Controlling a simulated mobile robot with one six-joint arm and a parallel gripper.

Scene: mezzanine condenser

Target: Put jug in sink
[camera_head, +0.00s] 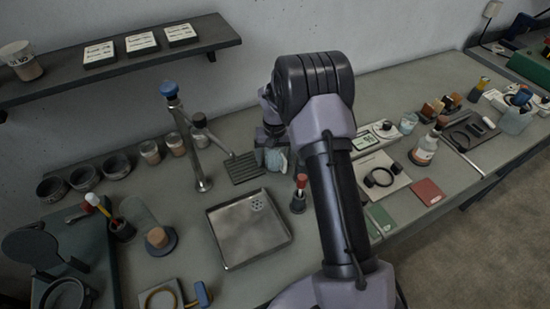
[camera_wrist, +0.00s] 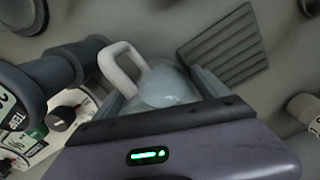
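The pale blue, translucent jug (camera_head: 277,158) is on or just above the counter beside the ribbed drain mat, partly hidden by my arm. In the wrist view the jug (camera_wrist: 168,86) lies between my gripper's two fingers, with its white handle to the upper left. My gripper (camera_wrist: 160,92) is around the jug; I cannot tell whether the fingers press on it. The sink (camera_head: 240,248), a shallow square metal basin with drain holes, is empty, nearer and left of the jug.
A tall tap (camera_head: 188,140) with a blue top stands behind the sink. The ribbed mat (camera_head: 244,168) lies left of the jug. A red-topped tool in a dark holder (camera_head: 298,195) stands right of the sink. Bowls, cups and a pen pot (camera_head: 121,230) crowd the left.

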